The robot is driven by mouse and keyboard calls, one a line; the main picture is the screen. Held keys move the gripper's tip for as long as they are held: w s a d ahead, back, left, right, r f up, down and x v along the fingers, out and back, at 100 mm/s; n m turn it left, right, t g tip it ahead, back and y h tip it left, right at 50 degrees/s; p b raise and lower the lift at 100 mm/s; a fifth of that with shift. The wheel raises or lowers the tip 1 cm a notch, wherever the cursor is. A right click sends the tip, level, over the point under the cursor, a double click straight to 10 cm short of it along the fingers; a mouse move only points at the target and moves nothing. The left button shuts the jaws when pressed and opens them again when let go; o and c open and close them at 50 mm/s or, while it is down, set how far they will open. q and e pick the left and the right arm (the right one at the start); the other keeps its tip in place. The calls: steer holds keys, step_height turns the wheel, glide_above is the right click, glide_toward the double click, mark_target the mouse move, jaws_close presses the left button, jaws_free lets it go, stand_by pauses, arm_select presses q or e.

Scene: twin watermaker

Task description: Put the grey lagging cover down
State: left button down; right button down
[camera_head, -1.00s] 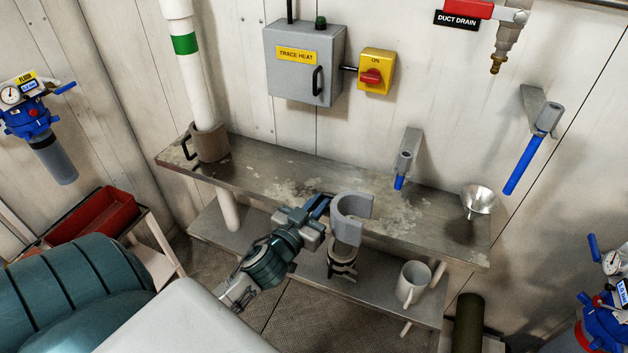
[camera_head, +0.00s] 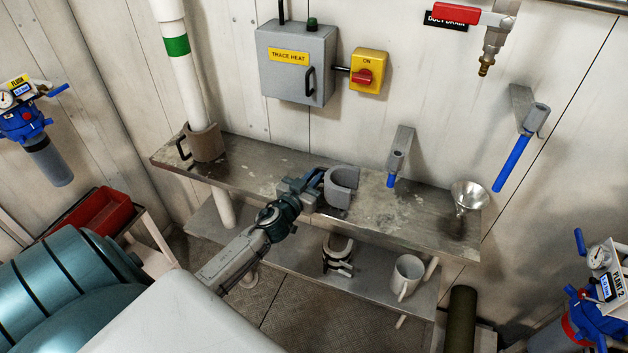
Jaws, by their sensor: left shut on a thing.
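The grey lagging cover (camera_head: 341,187) is a C-shaped half-shell with its opening toward the right. It is at the middle of the upper metal shelf (camera_head: 258,178), upright, on or just above the surface; I cannot tell which. My left gripper (camera_head: 318,182) comes from the lower left and is shut on the cover's left side, where a blue handle partly shows. The fingertips are partly hidden. My right gripper is not in view.
A brown lagging cover (camera_head: 205,143) sits around the white pipe at the shelf's left end. A metal funnel (camera_head: 469,196) is at the right end. A blue-handled tool (camera_head: 398,160) hangs behind. A white mug (camera_head: 406,275) and a black-and-white clamp (camera_head: 338,255) are on the lower shelf.

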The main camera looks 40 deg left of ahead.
arm_select(q)
steer(key=c, duration=1.9)
jaws_free()
steer(key=shift+f, duration=0.15)
steer(key=o, duration=0.4)
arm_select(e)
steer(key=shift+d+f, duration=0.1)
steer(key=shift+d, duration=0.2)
